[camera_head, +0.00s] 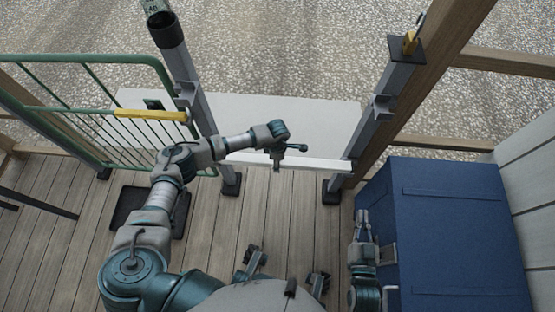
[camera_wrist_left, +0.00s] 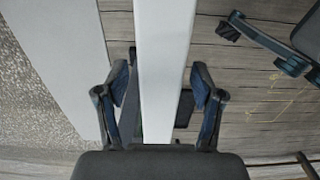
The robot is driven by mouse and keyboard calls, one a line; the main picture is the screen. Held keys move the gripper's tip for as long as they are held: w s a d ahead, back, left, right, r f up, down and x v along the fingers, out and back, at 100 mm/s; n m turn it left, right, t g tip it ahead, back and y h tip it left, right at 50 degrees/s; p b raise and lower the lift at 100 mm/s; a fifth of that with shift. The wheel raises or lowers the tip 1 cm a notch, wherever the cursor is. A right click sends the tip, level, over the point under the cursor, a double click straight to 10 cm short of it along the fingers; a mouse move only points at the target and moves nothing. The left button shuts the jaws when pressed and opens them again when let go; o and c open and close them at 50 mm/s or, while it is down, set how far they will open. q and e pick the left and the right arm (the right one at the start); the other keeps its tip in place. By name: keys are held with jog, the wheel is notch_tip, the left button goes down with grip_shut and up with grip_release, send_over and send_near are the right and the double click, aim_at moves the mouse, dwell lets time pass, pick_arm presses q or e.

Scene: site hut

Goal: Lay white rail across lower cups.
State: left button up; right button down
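The white rail (camera_head: 316,164) runs level between the left post (camera_head: 203,115) and the right post (camera_head: 369,131). Its right end meets the right post low down; its left part passes behind my left forearm. The lower cups do not show clearly, so I cannot tell whether the rail sits in them. Higher cups show on the left post (camera_head: 185,91) and right post (camera_head: 382,104). My left gripper (camera_head: 287,153) is over the rail; in the left wrist view its fingers (camera_wrist_left: 160,85) stand apart on both sides of the rail (camera_wrist_left: 164,60), with narrow gaps. My right gripper (camera_head: 363,216) is open and empty.
A blue chest (camera_head: 455,220) stands at right, close to my right gripper. A green barrier (camera_head: 85,75) and yellow bar (camera_head: 150,115) are at left. A white panel (camera_head: 315,115) lies beyond the posts. A dark tray (camera_head: 128,197) is on the plank floor.

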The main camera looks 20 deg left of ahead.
pick_arm(q)
notch_tip(320, 180, up, 12)
dwell(0.6)
jog(key=shift+f, duration=0.1)
dwell(0.4)
